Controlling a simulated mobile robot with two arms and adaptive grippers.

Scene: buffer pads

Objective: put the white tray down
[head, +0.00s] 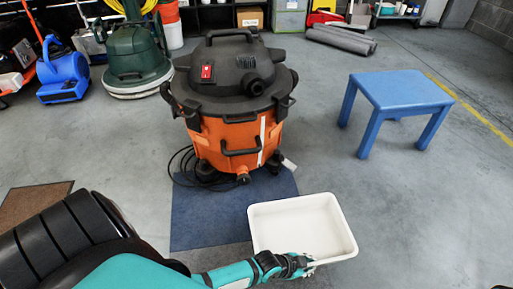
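The white tray (287,217) is a shallow, empty rectangular tub in the lower middle of the head view, with its open side up. My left gripper (306,266) is at the tray's near edge and appears shut on its rim; the fingertips are small and partly hidden there. The tray seems held above the floor, overlapping the right part of the blue mat (203,222) in the picture. Its underside is hidden. My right gripper is not in view.
An orange and black shop vacuum (232,125) stands at the mat's far end, with a black cable beside it. A blue table (402,90) with a bare top stands at the right. A brown mat (32,205) lies at the left. Grey floor is clear at the lower right.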

